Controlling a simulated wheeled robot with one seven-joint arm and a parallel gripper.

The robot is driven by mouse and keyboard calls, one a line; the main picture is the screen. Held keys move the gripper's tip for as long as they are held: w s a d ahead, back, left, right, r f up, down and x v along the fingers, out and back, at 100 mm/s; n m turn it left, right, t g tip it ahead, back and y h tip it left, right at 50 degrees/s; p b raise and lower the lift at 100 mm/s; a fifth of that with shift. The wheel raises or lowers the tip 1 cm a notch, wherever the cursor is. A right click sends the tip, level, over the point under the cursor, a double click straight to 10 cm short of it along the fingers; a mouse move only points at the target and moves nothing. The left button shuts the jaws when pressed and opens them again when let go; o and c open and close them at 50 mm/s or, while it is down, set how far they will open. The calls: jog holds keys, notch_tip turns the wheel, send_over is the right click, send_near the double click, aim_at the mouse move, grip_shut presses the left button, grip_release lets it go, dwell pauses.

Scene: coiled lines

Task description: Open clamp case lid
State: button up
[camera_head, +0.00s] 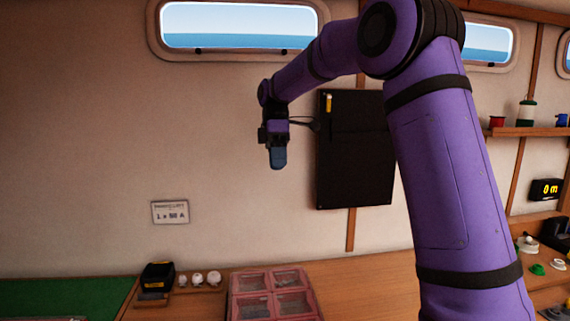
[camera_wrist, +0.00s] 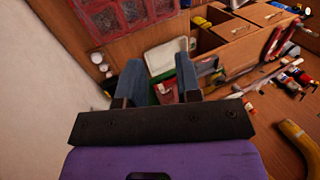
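A red case (camera_head: 234,300) with several clear panels sits on the wooden counter at the bottom of the head view; it may be the clamp case. Its panels look shut, and the bottom edge of the view cuts it off. It also shows at the top of the wrist view (camera_wrist: 128,14). My gripper (camera_head: 278,163) hangs fingers down in the air, well above the counter and apart from the case. In the wrist view my gripper (camera_wrist: 159,64) has its two blue fingers spread with nothing held between them. No other clamp case can be made out.
A black panel (camera_head: 355,165) hangs on the wall right of my gripper. A black-and-yellow box (camera_head: 157,275) and white knobs (camera_head: 197,279) stand left of the case. The wrist view shows a pale tray (camera_wrist: 165,55), drawers (camera_wrist: 240,27) and loose tools. Bare counter lies right of the case.

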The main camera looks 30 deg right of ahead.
jog(key=shift+s+a+r, duration=0.15)
jog(key=shift+s, duration=1.1)
jog(key=shift+s+a+r, duration=0.1)
jog(key=shift+s+a, duration=0.05)
jog(key=shift+s, duration=1.1)
